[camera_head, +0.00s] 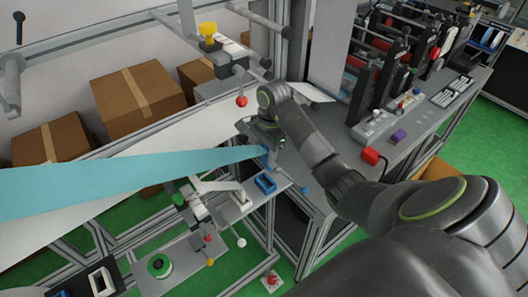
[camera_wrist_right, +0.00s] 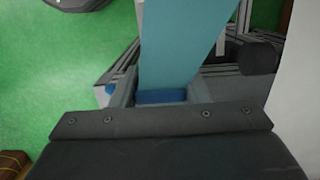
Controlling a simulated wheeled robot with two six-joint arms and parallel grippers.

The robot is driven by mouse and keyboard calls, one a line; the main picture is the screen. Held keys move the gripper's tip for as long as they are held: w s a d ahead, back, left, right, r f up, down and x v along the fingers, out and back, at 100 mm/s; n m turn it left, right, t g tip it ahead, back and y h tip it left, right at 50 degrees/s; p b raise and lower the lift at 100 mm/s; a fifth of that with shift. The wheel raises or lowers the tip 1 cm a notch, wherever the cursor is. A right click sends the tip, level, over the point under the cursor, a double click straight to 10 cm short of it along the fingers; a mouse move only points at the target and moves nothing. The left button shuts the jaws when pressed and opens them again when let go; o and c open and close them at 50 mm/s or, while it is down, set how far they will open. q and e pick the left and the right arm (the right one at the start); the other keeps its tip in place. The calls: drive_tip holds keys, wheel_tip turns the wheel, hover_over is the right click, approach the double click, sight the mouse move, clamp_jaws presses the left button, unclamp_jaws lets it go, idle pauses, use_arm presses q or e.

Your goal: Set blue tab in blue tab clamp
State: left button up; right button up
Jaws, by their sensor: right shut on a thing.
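A wide light-blue strip (camera_head: 120,180) runs in from the left and narrows to its end at my right gripper (camera_head: 272,158). The strip (camera_wrist_right: 180,45) also fills the upper middle of the right wrist view. Its end carries the blue tab (camera_wrist_right: 162,97), which sits between the fingers of my right gripper (camera_wrist_right: 160,98), shut on it. The blue tab clamp (camera_head: 264,184), a small blue frame on a grey plate, lies just below and in front of the gripper. The tab appears apart from the clamp. My left gripper is in neither view.
A grey bench (camera_head: 440,110) with machinery is at the right. Cardboard boxes (camera_head: 138,98) stand behind.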

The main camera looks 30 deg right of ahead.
sight(265, 166)
drive_tip(key=shift+f, duration=0.45)
drive_tip(key=shift+f+b, duration=0.3)
drive_tip(key=shift+b, duration=0.2)
drive_tip(key=shift+w+a+f+b, duration=0.15)
drive_tip(key=shift+a+f+b, duration=0.05)
drive_tip(key=shift+f+b, duration=0.95)
drive_tip(key=shift+b, duration=0.05)
drive_tip(key=shift+f, duration=0.8)
drive_tip(key=shift+f+b, duration=0.35)
drive_tip(key=shift+b, duration=0.15)
wheel_tip(265, 166, down, 4)
drive_tip(key=b, duration=0.4)
drive_tip(key=shift+r, duration=0.2)
drive_tip(key=shift+b, duration=0.5)
